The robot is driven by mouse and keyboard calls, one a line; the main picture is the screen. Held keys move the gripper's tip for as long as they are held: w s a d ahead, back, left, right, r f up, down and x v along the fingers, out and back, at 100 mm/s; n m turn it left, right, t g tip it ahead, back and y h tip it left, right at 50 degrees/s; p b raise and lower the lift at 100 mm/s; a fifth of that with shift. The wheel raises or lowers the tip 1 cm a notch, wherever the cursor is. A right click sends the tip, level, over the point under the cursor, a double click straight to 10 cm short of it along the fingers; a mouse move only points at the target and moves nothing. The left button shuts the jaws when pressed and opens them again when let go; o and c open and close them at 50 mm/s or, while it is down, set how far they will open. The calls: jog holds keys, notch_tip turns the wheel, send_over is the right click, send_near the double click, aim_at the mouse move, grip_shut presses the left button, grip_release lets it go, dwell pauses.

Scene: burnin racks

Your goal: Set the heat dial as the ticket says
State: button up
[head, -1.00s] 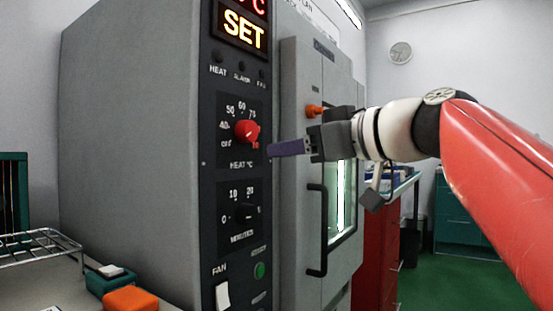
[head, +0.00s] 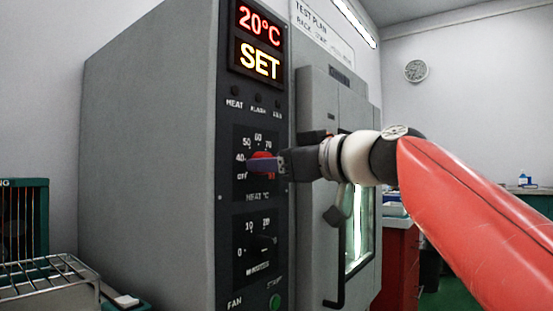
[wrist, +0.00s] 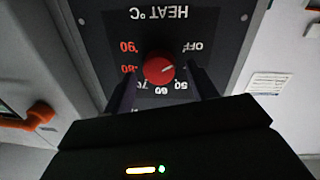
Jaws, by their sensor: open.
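The red heat dial (wrist: 158,68) sits on the black heat scale, upside down in the wrist view. Its pale pointer line aims to the right, roughly between OFF and the 40 position, where my finger covers part of the scale. My gripper (wrist: 162,76) is open, with one finger on each side of the dial; contact cannot be told. In the head view the gripper (head: 264,163) is at the dial and hides most of it. A white test plan sheet (head: 325,38) is above the chamber door; its lower lines are too small to read.
The displays (head: 259,43) read 20°C and SET. The minutes dial (head: 257,249) is below the heat dial, with a green start button (head: 275,301) under it. The door handle (head: 341,270) stands out at right. A wire rack (head: 50,275) is at lower left.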

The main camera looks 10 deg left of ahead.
jog(key=shift+c, duration=0.3)
jog(key=c, duration=0.9)
jog(key=shift+m, duration=0.4)
jog(key=shift+w+d+f+m+g+p, duration=0.1)
jog(key=shift+m+g+p, duration=0.25)
jog(key=shift+m+p, duration=2.2)
jog(key=shift+w+d+r+m+g+p, duration=0.15)
jog(key=shift+m+g+p, duration=0.15)
jog(key=shift+m, duration=4.4)
jog(key=shift+w+a+f+m+g+p, duration=0.25)
jog(key=shift+m+p, duration=1.2)
jog(key=shift+m, duration=2.2)
jog(key=shift+s+d+g, duration=0.15)
jog(key=shift+d+g, duration=0.05)
jog(key=shift+g, duration=0.1)
